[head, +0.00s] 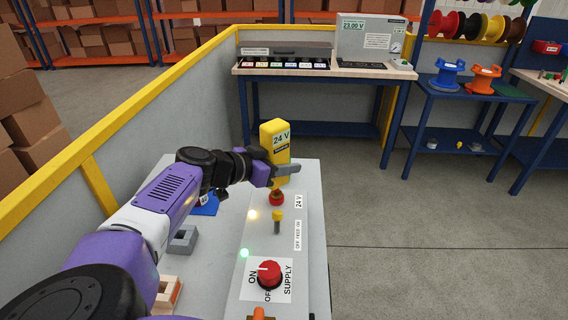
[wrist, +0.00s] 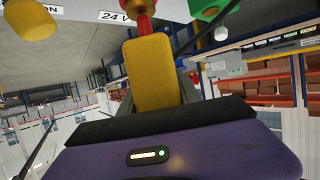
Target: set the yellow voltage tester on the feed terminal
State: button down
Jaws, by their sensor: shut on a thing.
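The yellow voltage tester (head: 274,140), marked 24 V, is upright above the sloping grey panel. My gripper (head: 284,172) is shut on its lower part, reaching in from the left. The two look touching or nearly so; I cannot tell if the tester is seated. A 24 V label (head: 298,201) is beside the terminal.
A grey block (head: 183,239) lies left. A bench (head: 325,71) stands behind.

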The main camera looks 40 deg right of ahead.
aim_at(283, 140)
jog(key=shift+r+p, duration=3.05)
jog(key=shift+r, duration=0.35)
